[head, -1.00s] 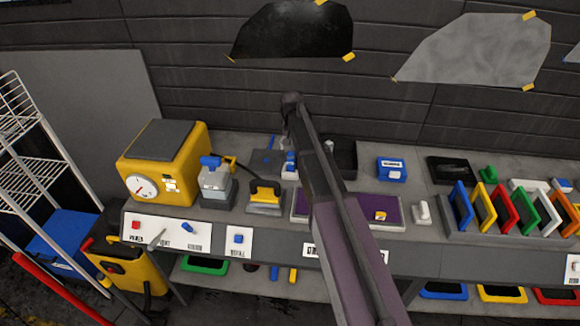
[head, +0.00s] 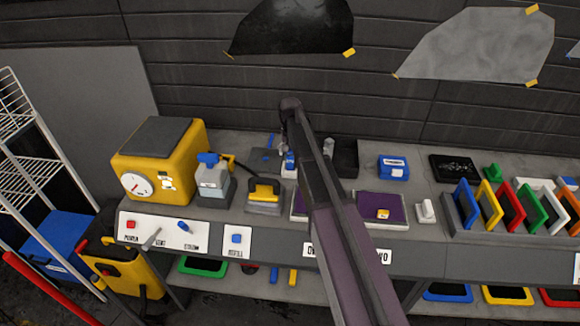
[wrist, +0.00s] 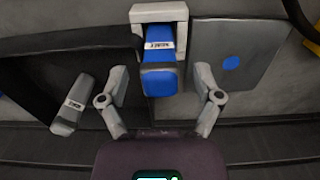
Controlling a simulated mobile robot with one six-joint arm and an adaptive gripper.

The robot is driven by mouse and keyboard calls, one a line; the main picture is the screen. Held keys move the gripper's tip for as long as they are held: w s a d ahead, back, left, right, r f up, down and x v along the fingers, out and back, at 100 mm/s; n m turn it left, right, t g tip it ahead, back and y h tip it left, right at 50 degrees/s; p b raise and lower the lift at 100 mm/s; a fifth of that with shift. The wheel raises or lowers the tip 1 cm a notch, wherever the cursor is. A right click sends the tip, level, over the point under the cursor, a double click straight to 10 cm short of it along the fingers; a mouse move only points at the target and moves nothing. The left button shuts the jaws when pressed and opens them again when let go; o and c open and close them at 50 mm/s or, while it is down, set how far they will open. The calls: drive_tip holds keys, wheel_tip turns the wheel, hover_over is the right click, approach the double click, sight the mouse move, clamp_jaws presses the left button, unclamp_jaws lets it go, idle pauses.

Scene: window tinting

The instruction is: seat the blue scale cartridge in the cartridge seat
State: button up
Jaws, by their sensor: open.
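The blue scale cartridge (wrist: 163,80) has a white label band and stands at the pale grey cartridge seat (wrist: 158,12) in the wrist view. Its far end is within the seat's bracket; how deep it sits I cannot tell. The blue cartridge also shows in the head view (head: 290,160), beside my arm. My gripper (wrist: 161,74) is open, with one finger on each side of the cartridge and visible gaps between. In the head view its fingers are mostly hidden by my arm.
A grey plate with a blue dot (wrist: 210,50) lies beside the cartridge. A black tray (wrist: 45,60) with a grey labelled piece (wrist: 72,106) is on the other side. A yellow scale box (head: 160,165) and a yellow-handled tool (head: 264,192) stand left of my arm.

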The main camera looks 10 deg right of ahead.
drive_tip(key=shift+f+b, duration=0.35)
drive_tip(key=shift+f, duration=0.3)
clamp_jaws()
